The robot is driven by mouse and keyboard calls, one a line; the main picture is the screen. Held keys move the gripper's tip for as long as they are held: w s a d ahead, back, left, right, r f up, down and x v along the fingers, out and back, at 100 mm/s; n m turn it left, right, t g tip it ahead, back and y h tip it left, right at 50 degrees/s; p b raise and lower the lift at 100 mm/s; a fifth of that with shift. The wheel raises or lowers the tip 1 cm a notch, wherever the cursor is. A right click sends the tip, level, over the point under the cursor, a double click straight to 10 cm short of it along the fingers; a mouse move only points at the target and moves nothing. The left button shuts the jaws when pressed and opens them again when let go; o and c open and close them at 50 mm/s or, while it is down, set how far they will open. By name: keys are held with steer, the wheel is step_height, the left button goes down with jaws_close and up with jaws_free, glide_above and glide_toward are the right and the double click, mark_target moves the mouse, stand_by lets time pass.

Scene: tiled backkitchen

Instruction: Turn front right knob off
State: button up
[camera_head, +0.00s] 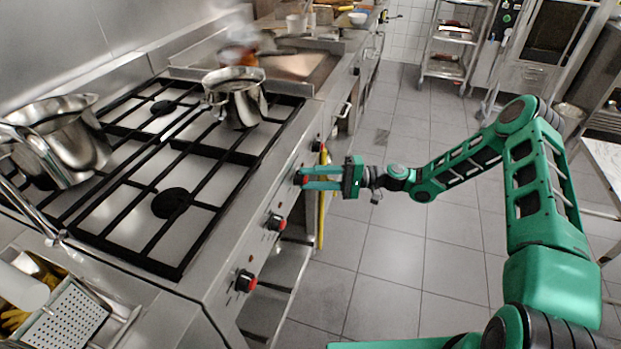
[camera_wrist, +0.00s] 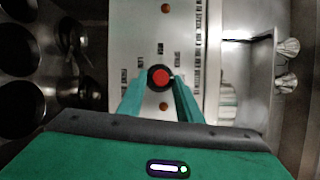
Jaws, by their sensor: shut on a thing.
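The stove's front panel carries black knobs with red faces in the head view: a near knob (camera_head: 245,281), a middle knob (camera_head: 275,222) and a farther knob (camera_head: 299,179). My gripper (camera_head: 304,178) reaches the farther knob from the right, its green fingers nearly level. In the wrist view the same knob (camera_wrist: 160,76) sits between the fingertips of my gripper (camera_wrist: 158,82), one on each side. The gripper is shut on this knob.
A steel pot (camera_head: 237,97) stands on the far part of the stove grate (camera_head: 150,235). A larger steel pot (camera_head: 68,140) is at the left.

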steer(key=shift+w+d+f+m, duration=0.15)
steer(key=shift+f+m, duration=0.1)
steer(key=shift+m, duration=0.35)
steer(key=o, duration=1)
steer(key=shift+o, duration=0.2)
steer(key=shift+r, duration=0.1)
steer(key=d+f, duration=0.1)
steer(key=d, duration=0.9)
steer(key=shift+w+d, duration=0.15)
steer(key=shift+d, duration=0.15)
